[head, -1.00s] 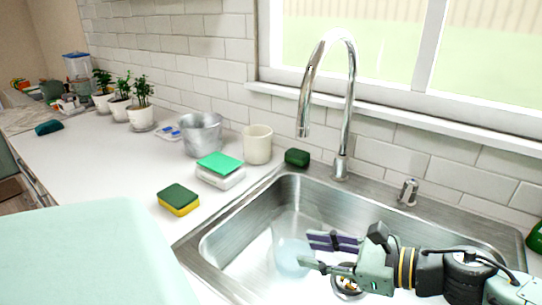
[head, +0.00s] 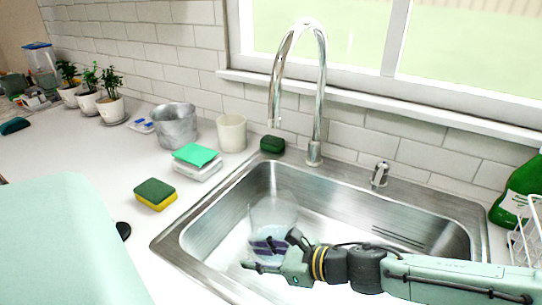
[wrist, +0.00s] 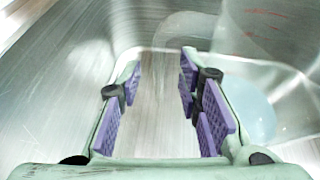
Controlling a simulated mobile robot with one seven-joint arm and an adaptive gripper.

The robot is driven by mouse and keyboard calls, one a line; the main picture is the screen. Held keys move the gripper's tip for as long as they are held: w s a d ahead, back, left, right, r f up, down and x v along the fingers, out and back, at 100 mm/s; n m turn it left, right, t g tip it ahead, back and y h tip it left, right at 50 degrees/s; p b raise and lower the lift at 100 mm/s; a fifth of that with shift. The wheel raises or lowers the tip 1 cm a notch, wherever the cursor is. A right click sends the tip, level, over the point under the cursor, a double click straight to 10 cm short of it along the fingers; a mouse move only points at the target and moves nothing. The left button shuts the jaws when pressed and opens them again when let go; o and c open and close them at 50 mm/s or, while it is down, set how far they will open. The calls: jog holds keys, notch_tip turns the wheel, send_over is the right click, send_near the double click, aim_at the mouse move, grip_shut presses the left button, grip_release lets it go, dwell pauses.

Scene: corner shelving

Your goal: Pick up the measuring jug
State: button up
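The measuring jug (head: 272,212) is clear and stands or lies in the sink; its exact pose is hard to tell. In the wrist view the jug (wrist: 266,55) is on the right, see-through, with faint red markings and a pale blue round area. My gripper (head: 257,256) is low in the sink, in front of the jug in the head view and overlapping its lower part.
The steel sink (head: 400,215) has walls close around my gripper. A tall faucet (head: 318,100) rises behind it. A sponge (head: 155,193), a metal pot (head: 174,126) and a cream cup (head: 232,134) stand on the left counter. A green bottle (head: 515,190) is at right.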

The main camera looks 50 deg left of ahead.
jog(key=shift+s+a+f, duration=0.25)
jog(key=shift+a, duration=0.35)
jog(key=shift+c, duration=0.3)
grip_shut()
